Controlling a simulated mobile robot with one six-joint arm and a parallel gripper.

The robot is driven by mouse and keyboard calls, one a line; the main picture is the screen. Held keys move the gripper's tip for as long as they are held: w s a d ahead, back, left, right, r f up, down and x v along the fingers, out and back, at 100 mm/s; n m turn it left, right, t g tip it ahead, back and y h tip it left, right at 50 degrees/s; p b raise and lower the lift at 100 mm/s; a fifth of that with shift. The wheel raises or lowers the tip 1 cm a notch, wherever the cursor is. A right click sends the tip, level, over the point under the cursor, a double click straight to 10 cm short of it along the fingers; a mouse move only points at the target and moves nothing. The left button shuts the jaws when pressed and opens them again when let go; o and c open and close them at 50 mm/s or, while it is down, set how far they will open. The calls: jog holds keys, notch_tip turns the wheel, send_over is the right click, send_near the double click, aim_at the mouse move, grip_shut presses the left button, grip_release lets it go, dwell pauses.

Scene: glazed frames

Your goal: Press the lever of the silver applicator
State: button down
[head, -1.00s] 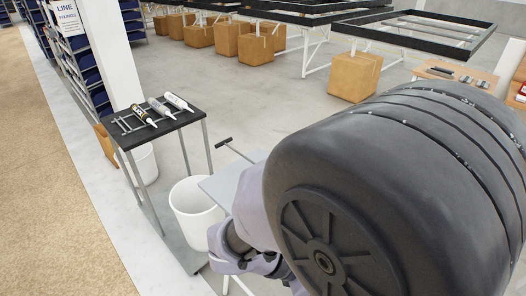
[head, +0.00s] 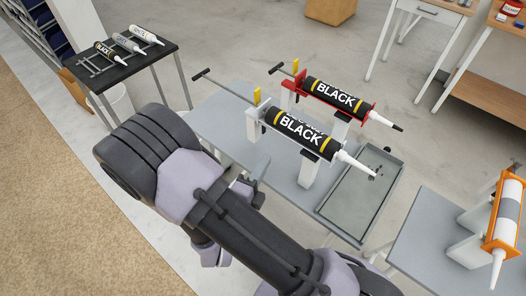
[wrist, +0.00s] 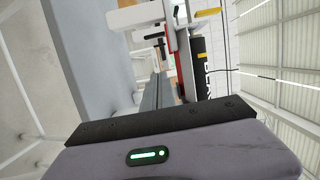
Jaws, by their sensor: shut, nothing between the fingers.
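The silver applicator (head: 258,128) lies on its stand on the grey table in the head view. It holds a black cartridge (head: 300,135) marked BLACK, with a white nozzle pointing lower right. A yellow tab (head: 257,96) stands up at its rear, and a rod with a dark handle runs back from it. My gripper's fingers (wrist: 157,88) are shut and empty in the wrist view. In the head view my gripper is low at the left, beside the silver applicator and apart from it; my wrist partly hides it. The lever itself is hard to make out.
A red applicator (head: 368,117) with a black cartridge stands just behind the silver one. A shallow grey tray (head: 345,207) lies to the right. An orange applicator (head: 489,240) stands on another table. A dark side table (head: 92,80) with several cartridges is at the left.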

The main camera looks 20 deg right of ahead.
aim_at(264, 128)
jog(key=w+d+b, duration=0.2)
jog(key=w+d, duration=0.1)
jog(key=w, duration=0.6)
jog(key=shift+w+b, duration=0.3)
jog(key=shift+b, duration=0.05)
jog(key=shift+f, duration=0.1)
